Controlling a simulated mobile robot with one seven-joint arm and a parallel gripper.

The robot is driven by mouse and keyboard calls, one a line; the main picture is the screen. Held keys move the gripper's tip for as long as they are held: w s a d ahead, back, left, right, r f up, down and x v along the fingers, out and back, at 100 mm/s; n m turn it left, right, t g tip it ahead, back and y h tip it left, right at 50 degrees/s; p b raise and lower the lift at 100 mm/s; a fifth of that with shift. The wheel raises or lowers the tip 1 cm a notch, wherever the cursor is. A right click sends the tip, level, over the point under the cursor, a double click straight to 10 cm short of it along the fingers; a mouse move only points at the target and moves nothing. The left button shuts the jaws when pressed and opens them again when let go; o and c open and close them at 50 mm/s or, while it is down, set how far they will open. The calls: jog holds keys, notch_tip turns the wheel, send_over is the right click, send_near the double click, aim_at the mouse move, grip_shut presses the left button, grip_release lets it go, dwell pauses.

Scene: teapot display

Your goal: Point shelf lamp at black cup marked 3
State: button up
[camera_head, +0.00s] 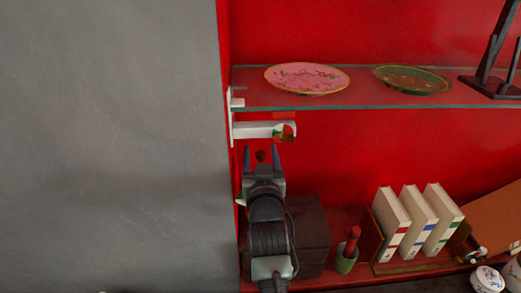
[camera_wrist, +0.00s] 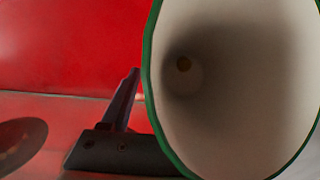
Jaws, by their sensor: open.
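A wide cone with a pale inside and green rim (camera_wrist: 235,90) fills the right of the wrist view, its mouth facing the camera; it looks like the lamp's shade. In the head view, a small round white, red and green part (camera_head: 284,132) sits at the end of a white bracket (camera_head: 255,130) under the glass shelf, probably the same lamp. My gripper (camera_head: 262,150) is open just below the bracket, fingers pointing up in the picture. In the wrist view one dark finger (camera_wrist: 122,103) shows left of the cone; the other is hidden. I see no black cup marked 3.
The glass shelf (camera_head: 400,101) above holds a pink plate (camera_head: 306,76), a green plate (camera_head: 411,79) and a dark stand (camera_head: 490,75). Below are a dark box (camera_head: 308,235), a green pot (camera_head: 345,262) and books (camera_head: 415,220). A grey wall (camera_head: 110,150) borders the left.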

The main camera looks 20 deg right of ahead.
jog(key=shift+w, duration=0.3)
grip_shut()
dwell(1.4)
